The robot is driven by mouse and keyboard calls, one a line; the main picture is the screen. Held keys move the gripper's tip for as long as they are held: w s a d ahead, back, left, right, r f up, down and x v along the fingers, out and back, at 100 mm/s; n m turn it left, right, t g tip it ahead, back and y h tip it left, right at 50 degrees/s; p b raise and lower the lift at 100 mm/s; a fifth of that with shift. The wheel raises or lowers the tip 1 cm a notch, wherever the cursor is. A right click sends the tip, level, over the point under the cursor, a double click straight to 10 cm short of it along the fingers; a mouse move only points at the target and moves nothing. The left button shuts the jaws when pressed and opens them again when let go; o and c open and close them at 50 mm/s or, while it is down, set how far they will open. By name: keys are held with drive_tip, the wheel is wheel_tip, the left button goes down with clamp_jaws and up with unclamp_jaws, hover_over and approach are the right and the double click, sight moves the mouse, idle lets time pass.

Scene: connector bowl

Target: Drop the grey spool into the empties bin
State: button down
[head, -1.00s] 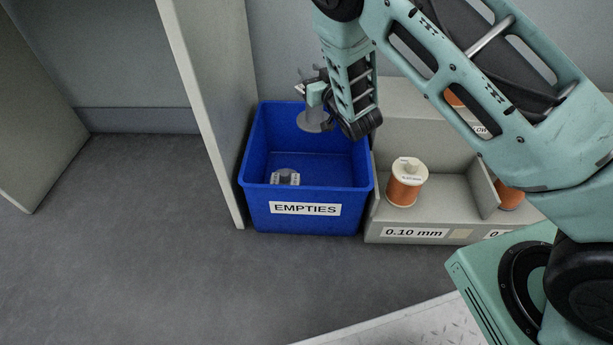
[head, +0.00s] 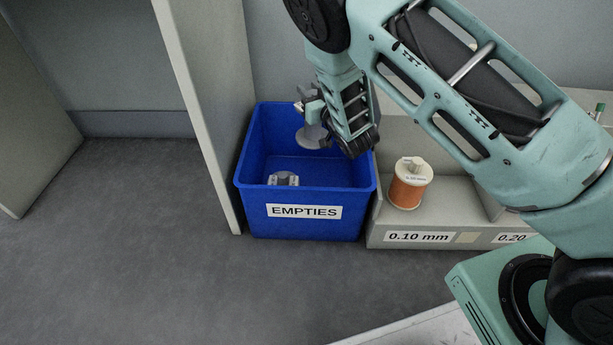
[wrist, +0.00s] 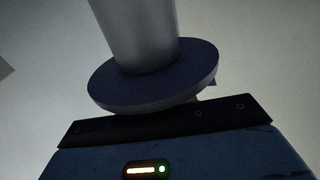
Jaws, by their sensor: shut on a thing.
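The grey spool (head: 311,136) is held by my gripper (head: 312,108) over the blue empties bin (head: 260,205), near its back right side. In the head view the spool's lower flange hangs at about the height of the bin's rim, and the gripper's body partly hides the upper part. In the wrist view the spool (wrist: 150,75) shows close up, with a round flange and a thick core; the fingertips are not clear there. The bin is open at the top and bears an EMPTIES label. Another grey spool (head: 283,179) lies inside it.
A grey shelf with a 0.10 mm label (head: 418,237) stands right of the bin, with an orange wire spool (head: 408,184) on it. A tall pale panel (head: 205,110) stands close on the bin's left. Open floor (head: 130,240) lies left and in front.

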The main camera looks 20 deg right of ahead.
drive_tip(key=c, duration=1)
unclamp_jaws()
drive_tip(key=shift+c, duration=0.2)
drive_tip(key=p+v, duration=0.5)
drive_tip(key=v, duration=1.2)
drive_tip(key=shift+s, duration=0.25)
